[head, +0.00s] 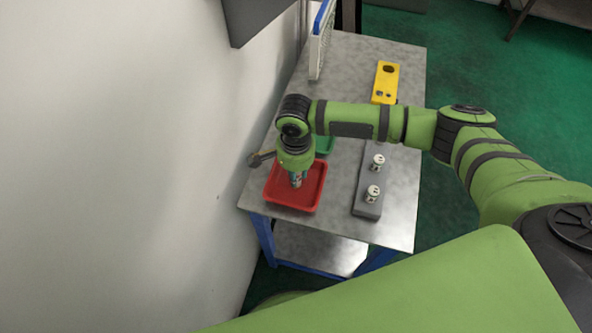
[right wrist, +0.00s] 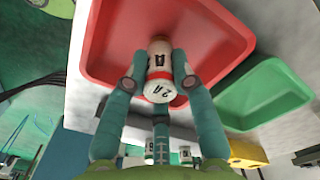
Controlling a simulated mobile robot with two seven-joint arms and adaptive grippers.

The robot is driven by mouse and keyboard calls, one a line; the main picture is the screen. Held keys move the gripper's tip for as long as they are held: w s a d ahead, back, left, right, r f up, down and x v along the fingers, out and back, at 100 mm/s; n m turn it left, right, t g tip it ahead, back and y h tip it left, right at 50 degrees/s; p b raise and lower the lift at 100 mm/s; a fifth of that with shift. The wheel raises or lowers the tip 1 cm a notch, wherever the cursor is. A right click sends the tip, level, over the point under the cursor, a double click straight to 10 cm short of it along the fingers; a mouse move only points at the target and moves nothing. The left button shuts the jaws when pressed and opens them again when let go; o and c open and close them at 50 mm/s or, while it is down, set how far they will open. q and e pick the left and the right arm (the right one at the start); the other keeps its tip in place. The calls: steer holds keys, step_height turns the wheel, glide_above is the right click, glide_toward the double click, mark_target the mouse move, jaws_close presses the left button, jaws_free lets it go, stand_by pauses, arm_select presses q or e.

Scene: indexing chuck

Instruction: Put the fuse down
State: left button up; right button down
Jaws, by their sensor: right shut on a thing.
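My right gripper (head: 296,179) points down over the red tray (head: 278,196) at the table's front left. In the right wrist view, its teal fingers (right wrist: 159,82) are shut on a white cylindrical fuse (right wrist: 160,57) with a red band and a "2A" mark on its end. The fuse is in front of the floor of the red tray (right wrist: 110,45) in that view. I cannot tell whether it touches the tray. In the head view the gripper mostly hides the fuse. My left gripper is not in view.
A green tray (head: 325,145) lies just behind the red one, partly hidden by my arm; it also shows in the wrist view (right wrist: 268,95). A grey block (head: 364,208) to the right holds two white fuses (head: 378,161) (head: 373,192). A yellow device (head: 385,80) lies farther back.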

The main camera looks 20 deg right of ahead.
steer(key=c, duration=1)
jaws_free()
steer(key=shift+f, duration=0.1)
step_height(320, 180, up, 12)
steer(key=shift+r+b, duration=0.15)
steer(key=shift+b, duration=0.35)
